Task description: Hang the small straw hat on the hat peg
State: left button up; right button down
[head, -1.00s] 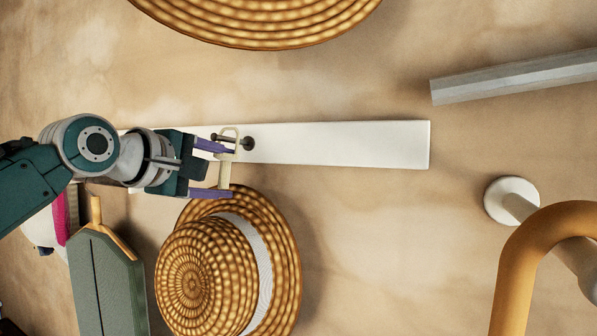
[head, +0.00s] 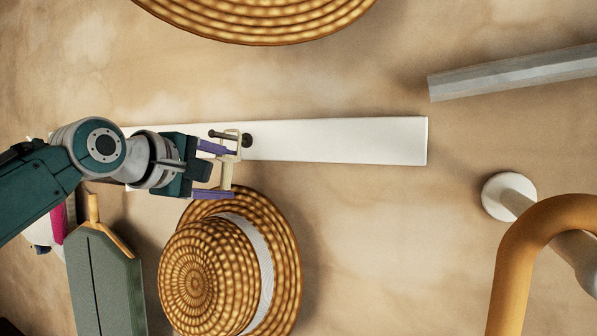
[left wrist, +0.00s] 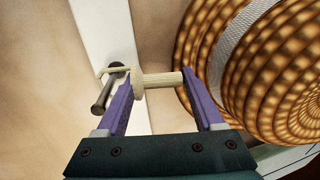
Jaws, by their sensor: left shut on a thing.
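The small straw hat (head: 192,283), with a pale band, is below the white board (head: 340,141) in the head view. Its brim fills the right of the left wrist view (left wrist: 245,65). A cream stem (head: 227,176) with a thin loop runs from near the hat's brim up to the dark hat peg (head: 247,140) on the board. The loop overlaps the peg; I cannot be sure it encircles it. My left gripper (head: 225,170) is shut on the cream stem, which spans its purple fingers (left wrist: 158,80). The right gripper is not in view.
A larger straw hat (head: 260,20) is at the top. A green paddle-shaped object (head: 105,285) hangs below my left arm.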

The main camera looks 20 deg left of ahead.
pick_arm(q)
jog(key=shift+f, duration=0.2)
dwell(0.6)
jog(key=o, duration=1.5)
jog(key=shift+s+b, duration=0.4)
jog(key=shift+b, duration=0.05)
jog(key=b+v, duration=0.5)
jog(key=v, duration=0.3)
jog(key=s+d+f+m+g+p, duration=0.25)
jog(key=s+f+m, duration=0.2)
jog(key=f, duration=0.35)
jog(key=s+d+f+m+g+p, duration=0.1)
jog(key=s+d+f+m+g, duration=0.3)
jog(key=f, duration=0.4)
jog(key=s+d+f+m+g, duration=0.1)
jog(key=s+f+m, duration=0.2)
jog(key=s, duration=0.4)
jog(key=s+d+f+m+g+y+p, duration=0.1)
jog(key=s+f+m+g, duration=0.1)
jog(key=s, duration=0.5)
jog(key=s+d+f+m+g+y+p, duration=0.1)
jog(key=s+d+f+m+g, duration=0.1)
jog(key=s+f+m, duration=0.3)
jog(key=shift+s, duration=1.65)
